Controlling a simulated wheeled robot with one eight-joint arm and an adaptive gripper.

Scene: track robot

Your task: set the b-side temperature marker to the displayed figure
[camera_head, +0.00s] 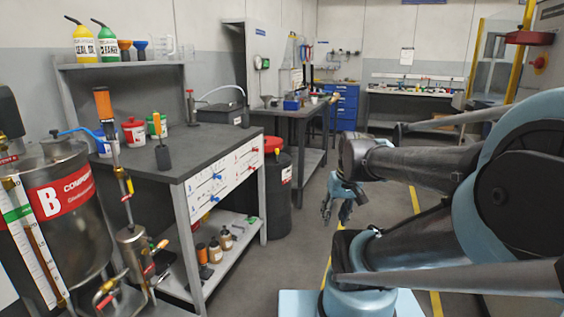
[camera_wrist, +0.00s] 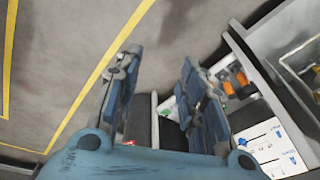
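A white panel (camera_head: 209,190) on the front of the left workbench carries thin scale lines and blue markers (camera_head: 217,177). Beside it, a second white panel (camera_head: 247,162) carries red markers (camera_head: 255,149). The lettering is too small to read, so I cannot tell which marker is the b-side temperature one. No displayed figure is readable. A steel tank (camera_head: 72,195) with a red "B" label stands at the left. My gripper (camera_head: 336,208) hangs over the floor, right of the bench and apart from the panels. In the wrist view my gripper (camera_wrist: 158,62) is open and empty; a white panel with blue markers (camera_wrist: 279,132) shows lower right.
A black bin (camera_head: 276,195) stands past the bench's far end. The bench's lower shelf (camera_head: 228,250) holds bottles and orange-topped jars. A second bench (camera_head: 290,112) and a blue drawer cabinet (camera_head: 344,105) stand behind. The floor aisle with yellow lines (camera_head: 415,200) is clear.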

